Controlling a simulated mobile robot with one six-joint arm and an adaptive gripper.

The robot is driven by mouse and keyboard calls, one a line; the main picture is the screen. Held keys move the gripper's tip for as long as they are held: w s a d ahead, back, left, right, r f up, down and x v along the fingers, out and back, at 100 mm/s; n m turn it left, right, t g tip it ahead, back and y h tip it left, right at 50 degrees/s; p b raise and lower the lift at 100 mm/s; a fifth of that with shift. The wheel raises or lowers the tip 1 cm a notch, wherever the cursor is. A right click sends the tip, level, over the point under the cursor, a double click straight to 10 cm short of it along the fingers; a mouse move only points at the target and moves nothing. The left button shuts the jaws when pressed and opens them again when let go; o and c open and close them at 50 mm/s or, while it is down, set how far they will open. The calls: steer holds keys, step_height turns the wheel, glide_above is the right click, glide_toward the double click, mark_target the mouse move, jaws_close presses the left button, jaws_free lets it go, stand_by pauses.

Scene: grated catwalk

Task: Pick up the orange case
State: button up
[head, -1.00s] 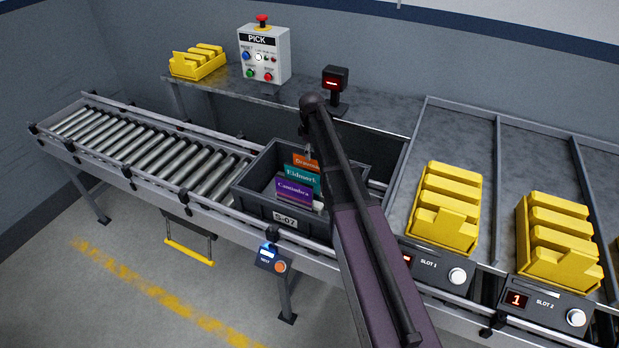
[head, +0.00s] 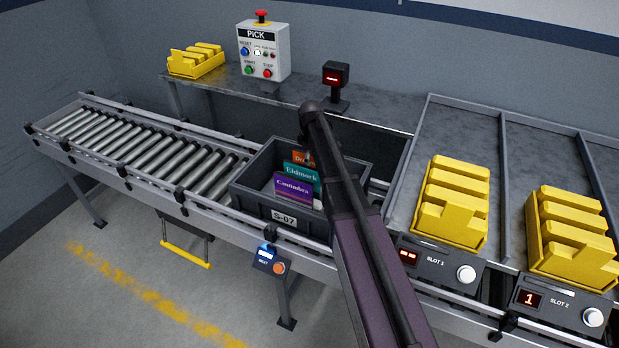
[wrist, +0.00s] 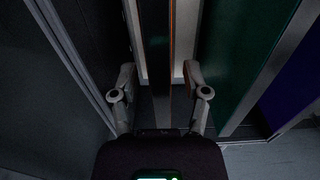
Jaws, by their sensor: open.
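The orange case (head: 301,158) stands in the grey tote (head: 252,203), rearmost of three upright cases. In the wrist view my gripper (wrist: 160,75) is open, pointing down into the tote. A dark, thin upright edge (wrist: 157,45), likely the orange case, lies between its fingers, with gaps on both sides. The teal case (wrist: 240,50) is just right of the right finger, and the purple case (wrist: 298,95) is farther right.
The tote sits on a roller conveyor (head: 150,150). A control box (head: 263,50) and a scanner (head: 335,82) stand on the shelf behind. Yellow bins (head: 450,205) stand on the right. The tote wall (wrist: 60,60) is close left of the gripper.

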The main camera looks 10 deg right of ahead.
stand_by(0.4)
jaws_close()
steer(key=shift+r, duration=0.2)
step_height(320, 180, up, 10)
steer(key=p, duration=1)
steer(key=shift+f, duration=0.2)
stand_by(0.6)
